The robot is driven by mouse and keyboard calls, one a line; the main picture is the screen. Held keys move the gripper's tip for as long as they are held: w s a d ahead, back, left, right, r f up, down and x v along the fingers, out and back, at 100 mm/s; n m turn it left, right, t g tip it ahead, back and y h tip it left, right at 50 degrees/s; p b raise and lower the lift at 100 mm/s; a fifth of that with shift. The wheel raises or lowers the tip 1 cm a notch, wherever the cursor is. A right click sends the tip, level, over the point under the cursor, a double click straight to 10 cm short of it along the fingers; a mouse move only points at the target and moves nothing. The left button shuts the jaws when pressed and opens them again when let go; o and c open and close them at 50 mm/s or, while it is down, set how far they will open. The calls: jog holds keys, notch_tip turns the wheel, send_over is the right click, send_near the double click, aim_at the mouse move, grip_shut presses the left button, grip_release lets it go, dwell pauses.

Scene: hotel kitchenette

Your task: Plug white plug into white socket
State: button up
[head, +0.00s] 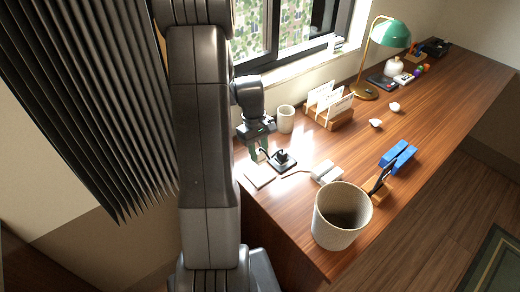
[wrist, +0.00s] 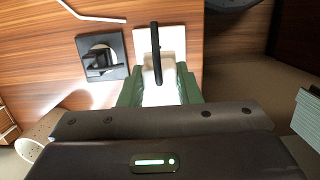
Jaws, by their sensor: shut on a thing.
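My gripper (head: 258,154) is at the left end of the desk, pointing down. In the wrist view its green fingers (wrist: 158,88) are shut on the white plug (wrist: 161,95), whose black cord (wrist: 156,50) arches up from it. The white socket (wrist: 178,40) is a square white plate directly beyond the fingertips; it also shows in the head view (head: 260,177) below the gripper. The plug overlaps the plate's near edge in the wrist view. The fingers and plug hide the contact area, so I cannot tell whether the plug is in the socket.
A black square socket (wrist: 120,48) with a black plug (wrist: 101,62) sits just beside the white one. A white cup (head: 286,119), card rack (head: 330,108), pale block (head: 327,172), large bin (head: 341,222) and blue-handled item (head: 398,156) stand nearby.

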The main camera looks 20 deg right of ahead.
jog(key=shift+f, duration=0.2)
jog(key=shift+f+b, duration=2.2)
jog(key=shift+f, duration=0.5)
jog(key=shift+f+b, duration=0.35)
jog(key=shift+f, duration=0.25)
jog(key=o, duration=1.2)
jog(key=shift+r, duration=0.1)
jog(key=r, duration=0.4)
jog(key=w+r, duration=0.1)
jog(key=r, duration=0.4)
jog(key=w+r, duration=0.1)
jog(key=r, duration=0.3)
jog(key=shift+w+a+r+p, duration=0.1)
jog(key=shift+a+r+p, duration=0.2)
jog(key=shift+a, duration=0.1)
jog(key=shift+f, duration=0.1)
jog(key=f, duration=0.4)
jog(key=s+f, duration=0.1)
jog(key=f, duration=0.4)
jog(key=s+f, duration=0.1)
jog(key=f, duration=0.3)
jog(key=shift+s+d+f+b, duration=0.15)
jog(key=shift+d+f+b, duration=0.15)
jog(key=shift+d, duration=0.1)
